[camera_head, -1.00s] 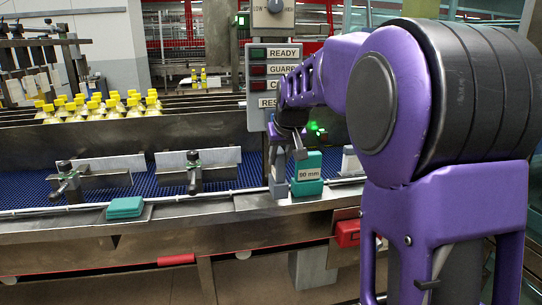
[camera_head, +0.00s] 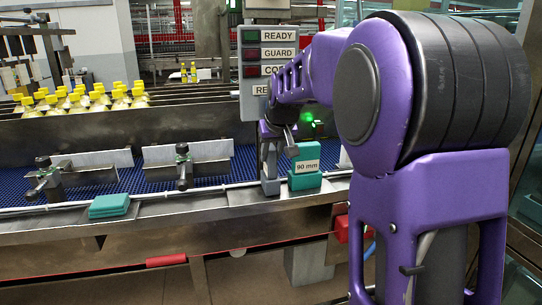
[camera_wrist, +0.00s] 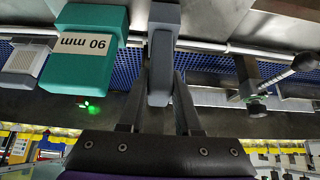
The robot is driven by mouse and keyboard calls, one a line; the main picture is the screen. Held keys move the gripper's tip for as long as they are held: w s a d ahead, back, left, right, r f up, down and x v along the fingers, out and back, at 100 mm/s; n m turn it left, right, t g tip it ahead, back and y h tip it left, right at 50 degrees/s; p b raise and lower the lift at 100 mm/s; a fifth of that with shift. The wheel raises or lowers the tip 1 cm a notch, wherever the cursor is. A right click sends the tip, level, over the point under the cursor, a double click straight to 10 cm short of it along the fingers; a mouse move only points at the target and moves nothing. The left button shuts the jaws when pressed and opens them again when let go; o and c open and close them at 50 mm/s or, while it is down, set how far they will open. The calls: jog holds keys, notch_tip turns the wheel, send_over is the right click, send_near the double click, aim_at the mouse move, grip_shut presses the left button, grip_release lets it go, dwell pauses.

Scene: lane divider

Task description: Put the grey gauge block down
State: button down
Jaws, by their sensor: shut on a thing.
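The grey gauge block (camera_wrist: 160,60) is upright between the two fingers of my gripper (camera_wrist: 161,80) in the wrist view, and the fingers are shut on its upper part. In the head view the grey gauge block (camera_head: 269,172) is just left of the teal block labelled 90 mm (camera_head: 305,178), with a narrow gap between them. Its lower end is at the steel ledge (camera_head: 235,198); I cannot tell whether it touches. My gripper (camera_head: 272,140) is partly hidden by my own purple arm. The teal block also shows at the left of the wrist view (camera_wrist: 92,50).
Clamps with dark knobs (camera_head: 183,168) stand along the blue conveyor belt (camera_head: 130,178). A sign panel (camera_head: 264,50) rises behind my gripper.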

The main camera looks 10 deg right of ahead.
jog(key=shift+f, duration=0.15)
jog(key=c, duration=0.6)
grip_release()
jog(key=shift+r, duration=0.35)
jog(key=p+v, duration=0.1)
jog(key=v, duration=1)
jog(key=shift+s+r, duration=0.2)
jog(key=shift+s, duration=0.1)
jog(key=shift+f, duration=0.1)
